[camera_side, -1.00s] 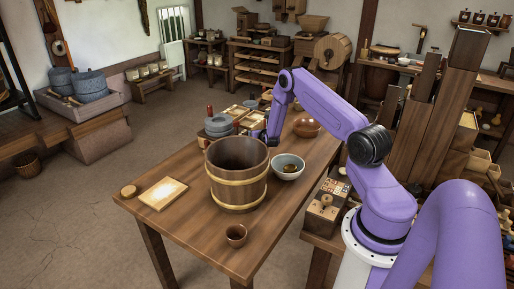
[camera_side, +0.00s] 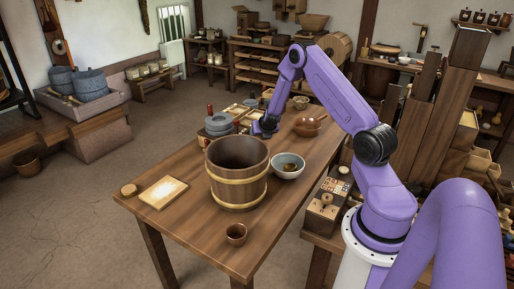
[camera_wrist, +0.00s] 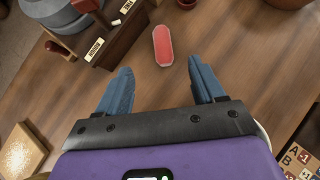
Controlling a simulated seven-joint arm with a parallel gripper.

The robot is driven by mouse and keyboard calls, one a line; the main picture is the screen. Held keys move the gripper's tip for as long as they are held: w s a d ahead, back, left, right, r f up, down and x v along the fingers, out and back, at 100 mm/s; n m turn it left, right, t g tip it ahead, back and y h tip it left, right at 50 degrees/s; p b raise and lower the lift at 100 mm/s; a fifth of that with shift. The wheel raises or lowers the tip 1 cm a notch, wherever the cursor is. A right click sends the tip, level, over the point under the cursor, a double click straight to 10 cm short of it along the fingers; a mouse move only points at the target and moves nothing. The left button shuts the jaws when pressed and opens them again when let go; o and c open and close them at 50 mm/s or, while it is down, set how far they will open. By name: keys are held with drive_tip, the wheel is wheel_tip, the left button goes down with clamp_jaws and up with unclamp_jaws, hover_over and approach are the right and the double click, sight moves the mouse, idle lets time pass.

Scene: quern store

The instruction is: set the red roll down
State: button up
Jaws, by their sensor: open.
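The red roll (camera_wrist: 163,46) is a short, round-ended red piece lying on the wooden table (camera_wrist: 225,45) in the wrist view. It is just beyond my gripper (camera_wrist: 160,75), roughly in line with the gap between the blue fingers. The fingers are spread wide, with nothing between them and only tabletop showing. In the side view my gripper (camera_side: 262,130) is over the far part of the table, behind the wooden bucket. I cannot make out the roll in the side view.
The tall wooden bucket (camera_side: 236,185) stands in front of my gripper, with a pale bowl (camera_side: 287,166) beside it. A brown bowl (camera_side: 310,126) is to the right. Grey stones (camera_side: 218,124) and a labelled wooden rack (camera_wrist: 118,38) are close on the left.

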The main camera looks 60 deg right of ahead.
drive_tip(key=x, duration=0.5)
drive_tip(key=s+f+x, duration=0.1)
drive_tip(key=x, duration=0.2)
drive_tip(key=shift+w+a+f, duration=0.2)
drive_tip(key=shift+a+f, duration=0.05)
drive_tip(key=shift+f, duration=0.1)
drive_tip(key=shift+x, duration=2.55)
drive_tip(key=shift+s+f, duration=0.15)
drive_tip(key=shift+s, duration=0.05)
drive_tip(key=shift+c, duration=0.3)
drive_tip(key=c, duration=1.1)
drive_tip(key=shift+o, duration=0.2)
